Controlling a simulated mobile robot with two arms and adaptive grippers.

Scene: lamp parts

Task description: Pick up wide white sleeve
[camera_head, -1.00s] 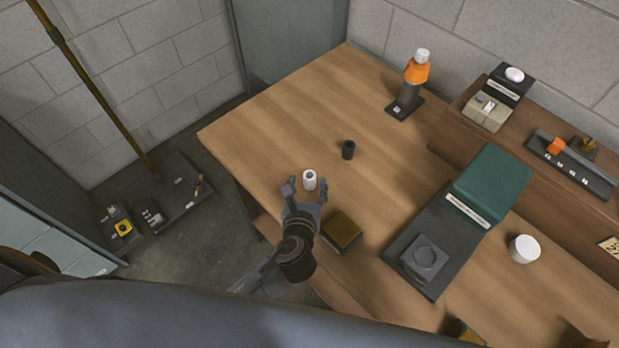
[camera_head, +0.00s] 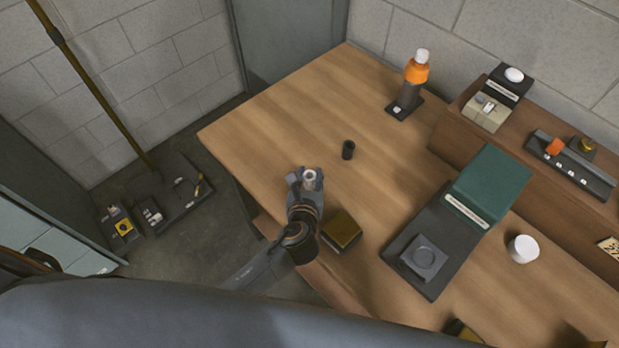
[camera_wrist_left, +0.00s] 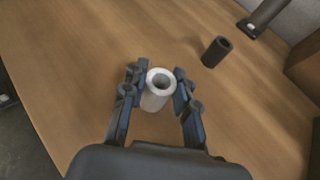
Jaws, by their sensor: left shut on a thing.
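The wide white sleeve (camera_head: 311,175) is a short white hollow cylinder standing upright on the wooden table. It also shows in the left wrist view (camera_wrist_left: 157,92), with its open top facing up. My left gripper (camera_head: 309,179) is shut on the sleeve, one finger on each side of it. In the left wrist view the fingertips (camera_wrist_left: 158,90) flank the sleeve. My right gripper is not in view.
A black sleeve (camera_head: 348,149) stands just beyond on the table. A brown-gold block (camera_head: 342,231) lies right of my gripper. A dark tray with a green panel (camera_head: 491,187) and a white cylinder (camera_head: 523,249) are further right. The table's left part is clear.

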